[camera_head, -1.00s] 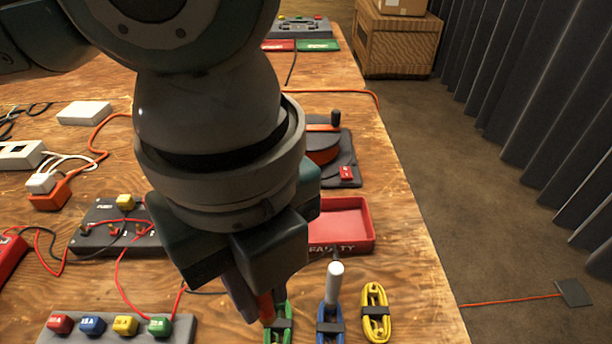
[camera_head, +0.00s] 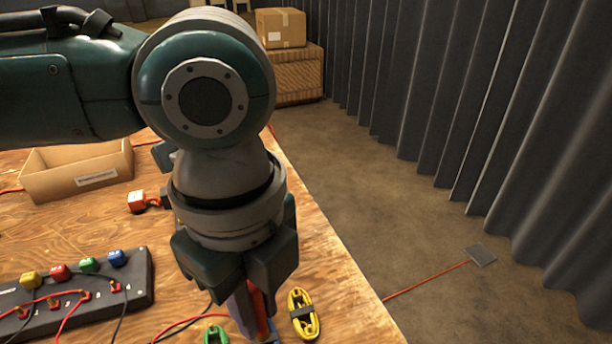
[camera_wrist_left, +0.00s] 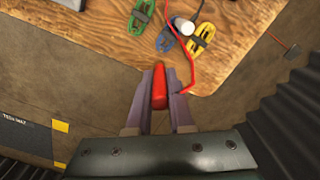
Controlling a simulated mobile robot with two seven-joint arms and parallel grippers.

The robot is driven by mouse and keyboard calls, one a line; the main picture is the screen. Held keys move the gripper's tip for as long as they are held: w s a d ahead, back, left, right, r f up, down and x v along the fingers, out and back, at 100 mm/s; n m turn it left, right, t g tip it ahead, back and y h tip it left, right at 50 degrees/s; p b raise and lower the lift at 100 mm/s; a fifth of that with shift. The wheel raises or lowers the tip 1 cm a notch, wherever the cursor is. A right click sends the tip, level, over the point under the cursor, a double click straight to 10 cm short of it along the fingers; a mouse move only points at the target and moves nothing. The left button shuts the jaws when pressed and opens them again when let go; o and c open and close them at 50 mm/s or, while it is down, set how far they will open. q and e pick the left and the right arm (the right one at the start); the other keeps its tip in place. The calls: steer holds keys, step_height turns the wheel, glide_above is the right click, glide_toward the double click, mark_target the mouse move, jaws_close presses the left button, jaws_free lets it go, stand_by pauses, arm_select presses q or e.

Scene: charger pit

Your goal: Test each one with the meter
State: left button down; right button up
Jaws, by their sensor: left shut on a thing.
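My left gripper (camera_head: 257,318) is shut on a red probe (camera_wrist_left: 159,87), whose tip points toward the coiled leads at the table's edge. In the left wrist view the probe sits between the two purple-grey fingers, apart from the coils in the picture. A yellow coil (camera_head: 303,313) lies right of the gripper in the head view. A green coil (camera_head: 215,336) shows partly at the bottom edge. A blue coil (camera_wrist_left: 167,41) lies between them in the left wrist view, with a white cylinder (camera_wrist_left: 183,26) over it. The meter is not identifiable. My right gripper is out of view.
A dark panel (camera_head: 140,280) with yellow, red, green and blue plugs and red and black wires is at left. The table ends just right of the yellow coil; open floor lies beyond.

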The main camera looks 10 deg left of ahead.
mark_target(265, 341)
arm_select(q)
steer(key=shift+f, duration=0.4)
steer(key=shift+d+f, duration=0.1)
steer(key=shift+f, duration=0.1)
step_height(265, 341, down, 4)
steer(key=b, duration=0.6)
steer(key=shift+w+f, duration=0.15)
steer(key=shift+f, duration=0.55)
steer(key=shift+r, duration=0.1)
steer(key=shift+p, duration=0.5)
steer(key=shift+p, duration=0.7)
steer(key=shift+f+b, duration=0.3)
steer(key=shift+f, duration=0.45)
stand_by(0.3)
